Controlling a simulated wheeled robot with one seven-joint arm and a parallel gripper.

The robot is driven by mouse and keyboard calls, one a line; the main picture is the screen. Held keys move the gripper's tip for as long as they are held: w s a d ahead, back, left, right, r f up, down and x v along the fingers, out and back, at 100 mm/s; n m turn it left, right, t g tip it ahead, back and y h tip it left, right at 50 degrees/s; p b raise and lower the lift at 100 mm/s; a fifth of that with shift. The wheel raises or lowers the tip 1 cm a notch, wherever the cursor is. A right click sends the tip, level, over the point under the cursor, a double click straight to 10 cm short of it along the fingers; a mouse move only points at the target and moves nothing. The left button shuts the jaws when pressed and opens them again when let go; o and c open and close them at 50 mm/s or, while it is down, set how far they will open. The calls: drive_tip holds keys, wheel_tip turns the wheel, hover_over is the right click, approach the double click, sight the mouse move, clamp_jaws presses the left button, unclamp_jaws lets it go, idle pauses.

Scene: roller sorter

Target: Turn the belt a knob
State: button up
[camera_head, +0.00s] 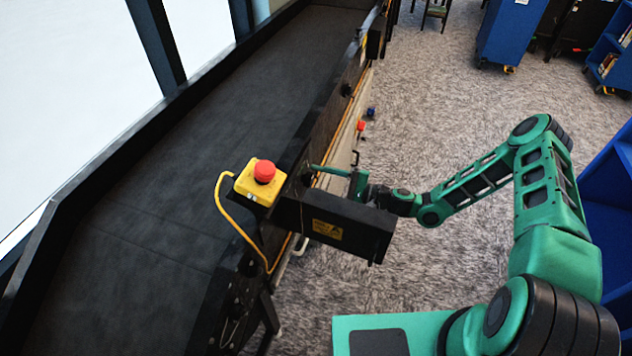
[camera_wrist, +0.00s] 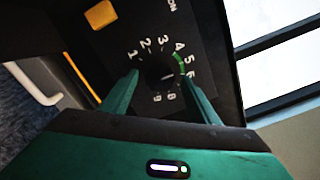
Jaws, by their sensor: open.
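A black dial plate (camera_wrist: 196,37) with white numbers around it and a green arc near 4 and 5 fills the upper middle of the wrist view. The dark round knob (camera_wrist: 158,72) sits at its centre. My gripper (camera_wrist: 162,74) is open, with one green finger on each side of the knob. I cannot tell whether the fingers touch it. In the head view my gripper (camera_head: 314,170) reaches the side of the conveyor, behind a black box. The knob is hidden there.
The dark conveyor belt (camera_head: 190,150) runs along the left. A yellow box with a red emergency button (camera_head: 264,171) sits on its edge, with a yellow cable (camera_head: 230,222). A black box with a yellow label (camera_head: 335,222) juts out beside my gripper. Carpet on the right is mostly free.

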drive_tip(key=shift+a, duration=0.15)
drive_tip(key=shift+c, duration=0.5)
drive_tip(key=c, duration=0.9)
drive_tip(key=shift+w, duration=0.1)
drive_tip(key=shift+c, duration=0.2)
drive_tip(key=shift+n, duration=0.3)
drive_tip(key=o, duration=1)
drive_tip(key=shift+o, duration=0.2)
